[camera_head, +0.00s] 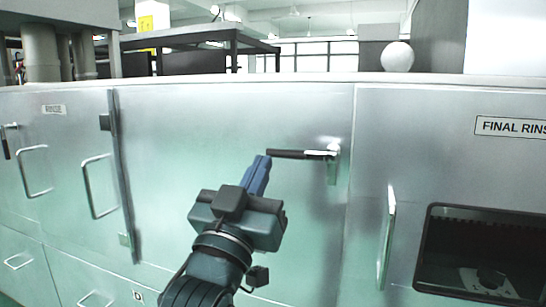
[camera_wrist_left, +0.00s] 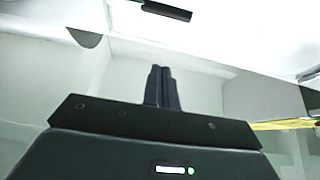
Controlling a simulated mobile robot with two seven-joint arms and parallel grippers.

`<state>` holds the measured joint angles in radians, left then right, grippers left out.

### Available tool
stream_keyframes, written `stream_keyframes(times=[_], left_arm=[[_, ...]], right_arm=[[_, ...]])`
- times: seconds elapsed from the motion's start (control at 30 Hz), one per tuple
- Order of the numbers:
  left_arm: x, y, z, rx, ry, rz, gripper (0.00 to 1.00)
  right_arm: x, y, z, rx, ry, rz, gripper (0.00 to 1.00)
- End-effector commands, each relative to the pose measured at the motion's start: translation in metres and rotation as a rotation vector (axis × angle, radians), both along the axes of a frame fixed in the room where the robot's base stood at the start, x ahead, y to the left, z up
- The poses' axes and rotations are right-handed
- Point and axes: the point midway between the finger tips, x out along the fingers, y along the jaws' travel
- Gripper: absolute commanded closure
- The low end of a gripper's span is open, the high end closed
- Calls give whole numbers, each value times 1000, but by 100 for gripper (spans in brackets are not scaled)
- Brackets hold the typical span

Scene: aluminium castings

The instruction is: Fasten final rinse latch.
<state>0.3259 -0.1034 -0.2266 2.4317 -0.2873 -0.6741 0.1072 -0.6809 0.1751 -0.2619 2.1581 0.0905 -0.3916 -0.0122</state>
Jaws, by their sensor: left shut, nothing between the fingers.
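The final rinse latch (camera_head: 303,154) is on the metal cabinet front, left of the "FINAL RINSE" label (camera_head: 511,127). Its dark lever lies about level, pointing left from a bright pivot and bracket (camera_head: 333,165). My left gripper (camera_head: 262,164) is shut and empty, its blue fingertips close to the lever's free left end. I cannot tell whether they touch it. In the left wrist view the shut fingers (camera_wrist_left: 162,72) point up, and a dark bar (camera_wrist_left: 166,11), probably the lever, shows beyond them. My right gripper is not in view.
A vertical handle (camera_head: 387,238) and a dark window (camera_head: 482,255) are right of the latch. The "RINSE" section (camera_head: 53,109) with more handles (camera_head: 98,187) is at the left. A white ball (camera_head: 397,56) rests on the cabinet top. The panel around the latch is flat and clear.

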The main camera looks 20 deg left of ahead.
Motion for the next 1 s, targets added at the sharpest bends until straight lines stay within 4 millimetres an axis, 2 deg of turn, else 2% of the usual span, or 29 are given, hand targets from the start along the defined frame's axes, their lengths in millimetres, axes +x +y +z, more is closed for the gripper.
stream_keyframes(times=[0.17, 0.53, 0.6, 0.7, 1.0], left_arm=[[20, 0, 15, 2, -1, 1, 100], [87, -2, 55, 1, -1, 1, 100], [88, -2, 32, 0, 7, 1, 100], [90, -2, 21, 0, 4, 1, 100], [92, -3, 9, -1, 0, 1, 100]], right_arm=[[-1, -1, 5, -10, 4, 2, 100], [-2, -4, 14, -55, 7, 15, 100], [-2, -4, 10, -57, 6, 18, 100], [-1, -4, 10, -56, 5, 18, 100], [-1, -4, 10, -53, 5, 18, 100]])
